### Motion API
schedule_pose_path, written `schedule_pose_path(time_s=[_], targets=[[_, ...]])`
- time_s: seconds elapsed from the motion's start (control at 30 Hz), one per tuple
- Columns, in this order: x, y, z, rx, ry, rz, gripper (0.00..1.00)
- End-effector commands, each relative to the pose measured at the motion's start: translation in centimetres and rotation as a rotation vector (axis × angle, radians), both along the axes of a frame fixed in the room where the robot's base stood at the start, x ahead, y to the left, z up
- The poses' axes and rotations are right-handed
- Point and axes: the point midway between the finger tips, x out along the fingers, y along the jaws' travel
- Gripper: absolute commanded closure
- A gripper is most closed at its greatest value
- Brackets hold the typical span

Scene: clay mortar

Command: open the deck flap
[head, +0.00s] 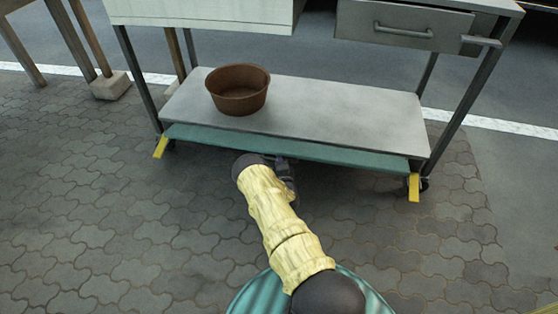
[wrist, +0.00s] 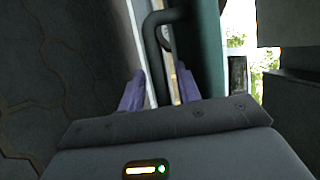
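The deck flap is a long teal panel (head: 320,150) along the front edge of the cart's lower grey shelf. In the wrist view the teal panel (wrist: 207,50) stands close on the right of my fingers. A dark curved bar handle (wrist: 153,45) runs down in front of it. My gripper (wrist: 160,90) has its two purple fingers apart, one on each side of the bar; I cannot tell whether either touches it. In the head view my gripper (head: 284,170) is at the flap's front edge, partly hidden by my arm.
A brown clay bowl (head: 238,92) stands on the lower shelf (head: 340,112). Yellow tabs (head: 160,147) and (head: 414,187) mark the cart's front corners near the wheels. Above are a white panel (head: 210,12) and a grey drawer (head: 402,26). The paved floor in front is clear.

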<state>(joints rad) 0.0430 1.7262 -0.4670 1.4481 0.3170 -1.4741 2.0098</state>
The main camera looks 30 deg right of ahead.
Motion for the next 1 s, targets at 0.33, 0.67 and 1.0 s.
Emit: schedule_pose_path(time_s=[0.33,0.67,1.0], targets=[[-0.1,0.0,0.0,0.000,0.000,0.000,1.00],[-0.3,-0.1,0.4,0.022,0.028,-0.006,1.00],[-0.6,0.0,1.2,0.075,0.089,-0.008,1.00]])
